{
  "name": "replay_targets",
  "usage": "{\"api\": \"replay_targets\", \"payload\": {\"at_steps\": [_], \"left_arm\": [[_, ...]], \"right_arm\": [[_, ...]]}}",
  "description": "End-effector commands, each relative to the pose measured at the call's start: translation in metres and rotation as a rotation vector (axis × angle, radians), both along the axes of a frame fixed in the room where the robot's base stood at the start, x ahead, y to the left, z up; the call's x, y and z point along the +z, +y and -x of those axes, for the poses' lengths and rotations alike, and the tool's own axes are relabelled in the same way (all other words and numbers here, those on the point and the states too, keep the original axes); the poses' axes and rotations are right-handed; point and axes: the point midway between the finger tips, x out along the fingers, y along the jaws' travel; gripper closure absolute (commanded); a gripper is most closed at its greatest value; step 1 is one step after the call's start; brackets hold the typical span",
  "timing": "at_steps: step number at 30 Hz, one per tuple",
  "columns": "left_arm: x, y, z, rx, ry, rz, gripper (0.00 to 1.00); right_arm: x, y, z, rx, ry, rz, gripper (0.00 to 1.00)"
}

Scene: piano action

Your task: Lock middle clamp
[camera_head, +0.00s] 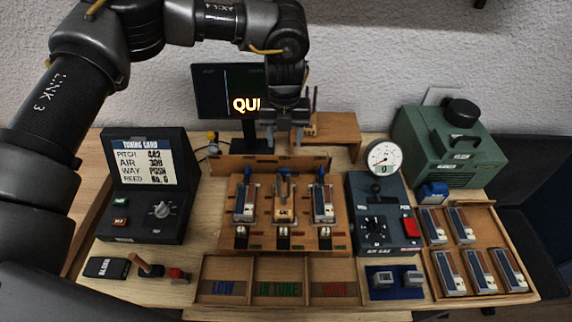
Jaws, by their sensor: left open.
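The middle clamp (284,186) stands on the wooden fixture board (333,239) at the centre of the bench, with a tan and grey top. It sits between two dark blue and silver reed units, one on its left (244,204) and one on its right (322,203). My left gripper (284,142) points down above and behind the middle clamp. Its fingers are apart with nothing between them, and it does not appear to touch the clamp. Whether the clamp lever is locked is too small to tell. My right gripper is not in view.
A tuning card console (150,185) stands left, and a gauge box (382,217) stands right of the board. A monitor (215,92) and a small wooden stand (335,130) are behind. Sorting bins (280,287) lie in front; a reed tray (480,245) and green machine (447,145) are right.

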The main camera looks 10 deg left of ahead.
Motion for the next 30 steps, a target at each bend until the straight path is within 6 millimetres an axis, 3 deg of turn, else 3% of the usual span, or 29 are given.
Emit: {"api": "replay_targets", "payload": {"at_steps": [5, 18, 30], "left_arm": [[-0.018, 0.001, 0.001, 0.0, 0.004, -0.001, 0.47], [-0.092, -0.002, 0.001, -0.003, 0.003, -0.001, 0.47], [-0.106, -0.002, 0.0, -0.004, 0.001, 0.0, 0.47]], "right_arm": [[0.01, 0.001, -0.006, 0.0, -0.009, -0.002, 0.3], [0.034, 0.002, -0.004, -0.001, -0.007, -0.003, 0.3], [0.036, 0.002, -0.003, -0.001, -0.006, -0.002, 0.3]]}}
